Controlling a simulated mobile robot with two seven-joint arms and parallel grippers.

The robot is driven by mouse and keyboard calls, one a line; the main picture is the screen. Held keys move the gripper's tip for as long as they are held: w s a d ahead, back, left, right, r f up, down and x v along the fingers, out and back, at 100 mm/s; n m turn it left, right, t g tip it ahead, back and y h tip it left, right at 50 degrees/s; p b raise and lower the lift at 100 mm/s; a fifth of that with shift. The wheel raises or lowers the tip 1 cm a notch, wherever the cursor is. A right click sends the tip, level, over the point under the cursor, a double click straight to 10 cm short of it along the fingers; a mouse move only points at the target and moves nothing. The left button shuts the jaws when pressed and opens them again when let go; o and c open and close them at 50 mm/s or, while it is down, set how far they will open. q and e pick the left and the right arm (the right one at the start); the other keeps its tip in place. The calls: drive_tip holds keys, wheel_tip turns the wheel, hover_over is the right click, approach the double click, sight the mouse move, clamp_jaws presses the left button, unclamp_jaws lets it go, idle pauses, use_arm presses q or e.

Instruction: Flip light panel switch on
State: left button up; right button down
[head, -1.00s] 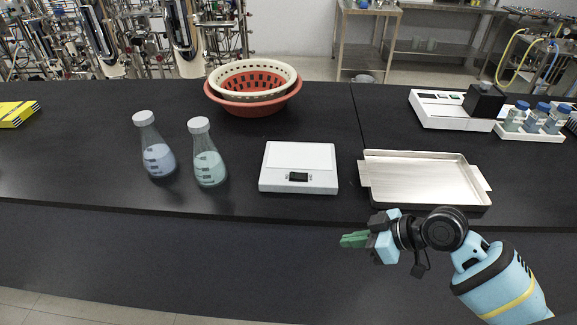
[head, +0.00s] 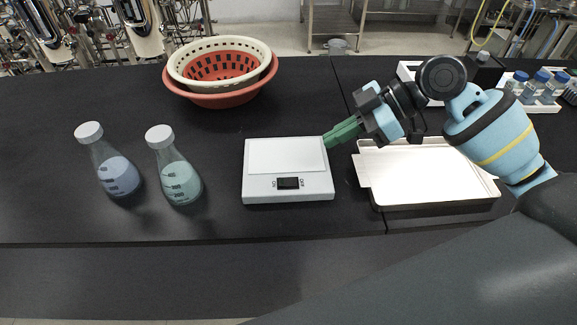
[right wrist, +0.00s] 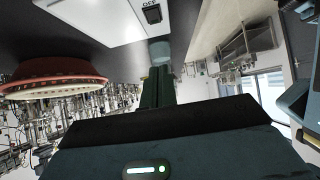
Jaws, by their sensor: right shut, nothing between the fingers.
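The white light panel (head: 288,157) lies flat on the black bench in the head view. Its small black switch (head: 288,183) sits on the front strip between ON and OFF labels. My right gripper (head: 328,142) has its green fingers shut and empty, with the tips at the panel's back right corner; I cannot tell whether they touch it. In the right wrist view the shut fingers (right wrist: 158,72) point toward the panel (right wrist: 95,14), and the switch (right wrist: 152,14) shows near the top edge beside the OFF label. My left gripper is not in view.
A metal tray (head: 380,172) lies under my right arm, right of the panel. Two flasks with liquid, one bluish (head: 118,176) and one greenish (head: 180,182), stand left of it. Nested baskets (head: 225,100) stand at the back. The bench in front of the panel is clear.

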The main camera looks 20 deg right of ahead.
sight(291, 182)
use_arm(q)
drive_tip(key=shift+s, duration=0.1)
use_arm(e)
drive_tip(key=shift+s, duration=0.1)
